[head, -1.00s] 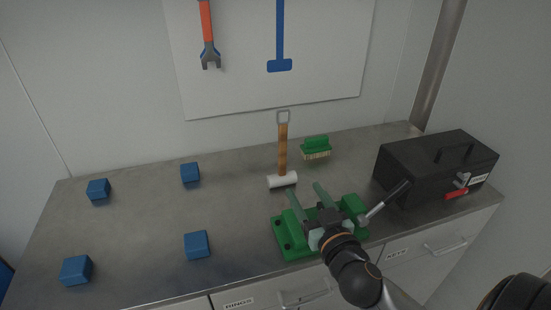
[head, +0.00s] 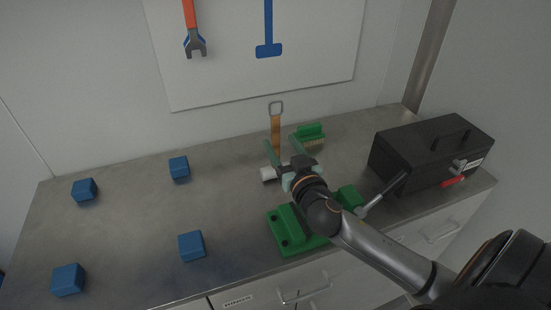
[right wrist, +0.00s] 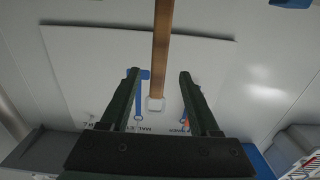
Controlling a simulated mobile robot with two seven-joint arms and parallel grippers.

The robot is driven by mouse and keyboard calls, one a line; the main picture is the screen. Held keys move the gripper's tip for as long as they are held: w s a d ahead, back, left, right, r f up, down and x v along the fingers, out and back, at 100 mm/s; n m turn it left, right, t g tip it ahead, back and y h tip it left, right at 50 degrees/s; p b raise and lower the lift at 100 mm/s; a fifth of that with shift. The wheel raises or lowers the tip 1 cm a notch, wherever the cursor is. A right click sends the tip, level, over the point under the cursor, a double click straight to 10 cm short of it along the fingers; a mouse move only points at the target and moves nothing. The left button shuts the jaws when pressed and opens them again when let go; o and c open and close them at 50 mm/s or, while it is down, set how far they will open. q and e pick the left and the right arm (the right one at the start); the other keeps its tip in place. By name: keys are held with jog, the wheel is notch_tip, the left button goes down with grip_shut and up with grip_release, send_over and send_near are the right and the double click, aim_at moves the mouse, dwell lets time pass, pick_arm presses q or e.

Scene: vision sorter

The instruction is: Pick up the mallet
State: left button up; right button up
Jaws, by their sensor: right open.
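The mallet has a brown wooden handle (head: 275,133) with a grey loop on its end and a white head (head: 267,174). It stands on its head on the metal bench, handle up. My right gripper (head: 279,141) is open, its green fingers at the handle and above the head; the gripper hides part of the head. In the right wrist view, the handle (right wrist: 162,42) runs between the lines of the two open fingers (right wrist: 159,74), with a gap on each side. Whether it is within finger depth I cannot tell. My left gripper is not in view.
A green block fixture (head: 290,225) is below my right arm. A green brush (head: 310,132) stands close behind the gripper, and a black toolbox (head: 425,150) at right. Several blue cubes (head: 191,246) lie at left. A white tool board (head: 225,80) hangs behind.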

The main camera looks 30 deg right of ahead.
aim_at(277, 137)
jog(key=shift+f+p+x, duration=0.2)
jog(key=shift+p+x, duration=0.4)
jog(key=shift+x, duration=1.9)
jog(key=shift+d, duration=0.15)
grip_shut()
